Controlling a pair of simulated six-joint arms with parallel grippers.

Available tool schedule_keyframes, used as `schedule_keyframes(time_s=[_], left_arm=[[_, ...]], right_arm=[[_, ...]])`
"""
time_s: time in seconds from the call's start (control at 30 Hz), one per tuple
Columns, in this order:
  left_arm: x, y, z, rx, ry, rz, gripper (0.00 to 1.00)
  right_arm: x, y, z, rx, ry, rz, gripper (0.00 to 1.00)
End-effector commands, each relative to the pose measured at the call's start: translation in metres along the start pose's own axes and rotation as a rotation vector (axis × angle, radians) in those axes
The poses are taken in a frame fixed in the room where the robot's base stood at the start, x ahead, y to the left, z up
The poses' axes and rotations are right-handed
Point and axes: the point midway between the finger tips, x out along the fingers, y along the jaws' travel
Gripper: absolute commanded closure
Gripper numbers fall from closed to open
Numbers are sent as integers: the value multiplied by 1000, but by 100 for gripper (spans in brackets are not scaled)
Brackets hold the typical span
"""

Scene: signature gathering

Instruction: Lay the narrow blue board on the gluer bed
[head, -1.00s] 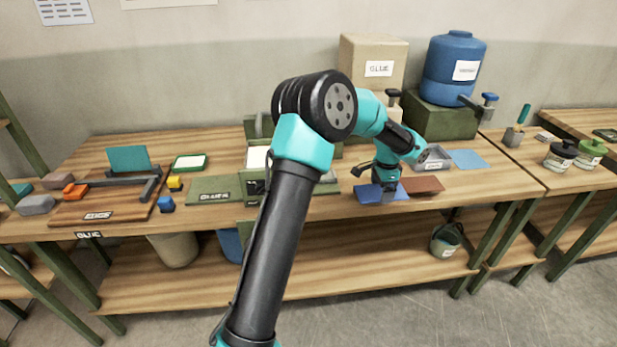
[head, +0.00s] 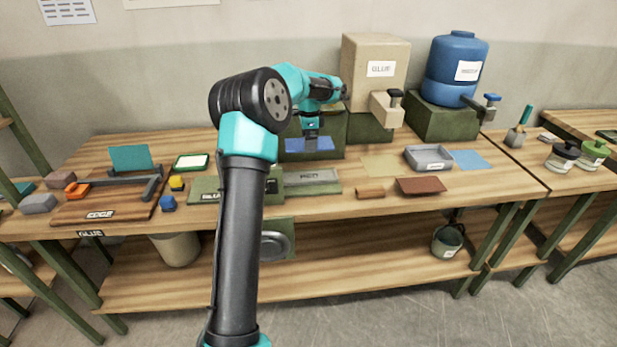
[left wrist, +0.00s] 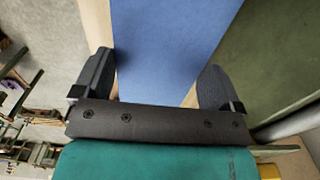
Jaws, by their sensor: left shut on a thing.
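The narrow blue board (head: 308,146) is held in my left gripper (head: 311,131) over the middle of the bench. In the left wrist view the blue board (left wrist: 170,45) extends forward between the two fingers (left wrist: 158,92), which are shut on it. A green plate (head: 204,188), lettered GLUER in the earlier view, lies left of the board, partly hidden by my arm. A green bed with a grey, lettered top (head: 313,180) lies below and in front of the board. The board appears above the bench, apart from both. My right gripper is not in view.
A glue box (head: 375,65) and a blue tank (head: 455,65) stand at the back. A grey tray (head: 428,158), brown board (head: 421,186), small brown block (head: 370,192) and blue sheet (head: 470,160) lie to the right. A cutting board (head: 105,208) is far left.

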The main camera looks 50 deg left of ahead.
Motion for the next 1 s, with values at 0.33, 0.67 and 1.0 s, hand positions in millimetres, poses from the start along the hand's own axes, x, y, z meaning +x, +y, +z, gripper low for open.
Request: schedule_keyframes(time_s=[0.33, 0.67, 1.0], left_arm=[[17, 0, 0, 0, -1, 2, 33], [50, 0, -1, 0, 0, 0, 33], [57, 0, -1, -1, 0, 1, 33]], right_arm=[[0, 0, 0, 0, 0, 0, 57], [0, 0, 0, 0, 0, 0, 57], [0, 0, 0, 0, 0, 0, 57]])
